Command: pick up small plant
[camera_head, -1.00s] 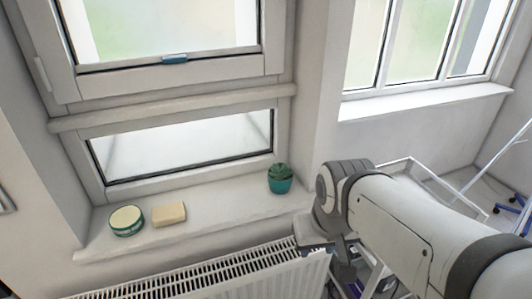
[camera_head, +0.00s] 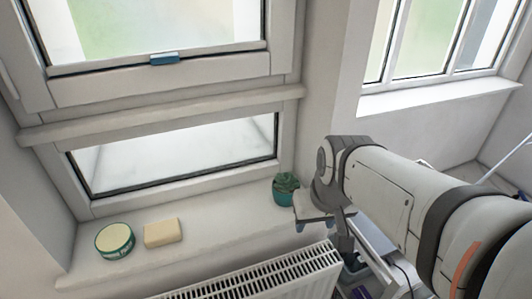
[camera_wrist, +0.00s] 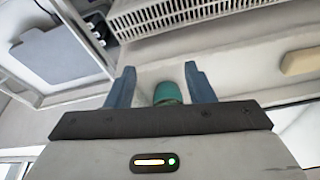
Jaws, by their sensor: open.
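The small plant (camera_head: 285,187) is a green succulent in a teal pot at the right end of the window sill. In the wrist view its teal pot (camera_wrist: 168,93) shows between the two blue-grey fingers of my gripper (camera_wrist: 161,80). The gripper is open and the fingers appear apart from the pot. In the head view my gripper (camera_head: 312,218) is just right of and in front of the plant, and my arm hides part of that area. How far the pot is from the fingertips I cannot tell.
A round green-and-cream tin (camera_head: 115,241) and a cream soap-like block (camera_head: 163,232) sit on the left of the sill (camera_head: 215,217). A white radiator (camera_head: 260,279) is below it. The window (camera_head: 180,155) stands behind. The sill between block and plant is clear.

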